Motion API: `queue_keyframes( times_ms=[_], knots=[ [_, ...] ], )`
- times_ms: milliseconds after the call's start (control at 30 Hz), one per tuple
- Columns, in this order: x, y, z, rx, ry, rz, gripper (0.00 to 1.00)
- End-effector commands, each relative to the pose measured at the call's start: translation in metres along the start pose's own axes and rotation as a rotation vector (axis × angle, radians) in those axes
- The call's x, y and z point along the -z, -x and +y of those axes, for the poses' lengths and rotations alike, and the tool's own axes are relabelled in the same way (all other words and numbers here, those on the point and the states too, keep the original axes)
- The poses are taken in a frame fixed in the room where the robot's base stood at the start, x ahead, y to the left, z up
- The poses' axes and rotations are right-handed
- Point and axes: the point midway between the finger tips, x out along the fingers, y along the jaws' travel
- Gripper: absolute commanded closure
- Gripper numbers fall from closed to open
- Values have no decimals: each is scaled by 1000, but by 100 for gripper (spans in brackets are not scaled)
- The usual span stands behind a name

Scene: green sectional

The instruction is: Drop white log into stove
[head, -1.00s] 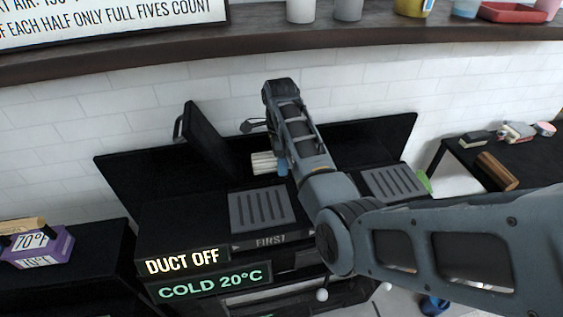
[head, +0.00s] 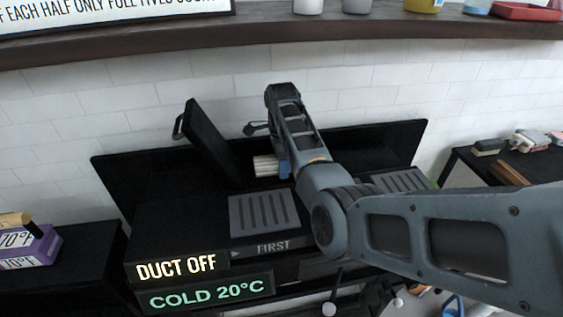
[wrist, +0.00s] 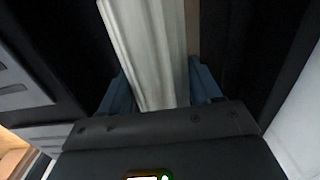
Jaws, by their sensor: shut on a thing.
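The white log (head: 265,166) shows in the head view as a pale, ridged end just left of my gripper (head: 284,168), above the back part of the black stove (head: 165,215). In the wrist view the white log (wrist: 145,50) stretches away between the two blue-grey fingers of my gripper (wrist: 165,88), which are shut on it. The stove has an open black lid (head: 207,140) tilted up at its back left. The log is close to the right of this lid. The opening under the lid is mostly hidden, and I cannot tell whether the log touches the stove.
A slotted grate (head: 264,214) lies on the stove top in front of the log, with a second grate (head: 400,181) at right. Signs read "DUCT OFF" (head: 177,267) and "COLD 20°C" (head: 206,292). A dark shelf (head: 200,47) runs above. A purple box (head: 30,248) stands at left.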

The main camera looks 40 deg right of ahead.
Motion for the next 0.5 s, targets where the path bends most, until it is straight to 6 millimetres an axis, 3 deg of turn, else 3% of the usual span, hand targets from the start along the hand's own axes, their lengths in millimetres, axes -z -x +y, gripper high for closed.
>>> queue_keyframes(
  times_ms=[233, 267, 500],
  knots=[
    [0, 0, 0, 1, 0, 0, 79],
    [0, 0, 0, 1, 0, 0, 34],
    [0, 0, 0, 1, 0, 0, 11]
  ],
)
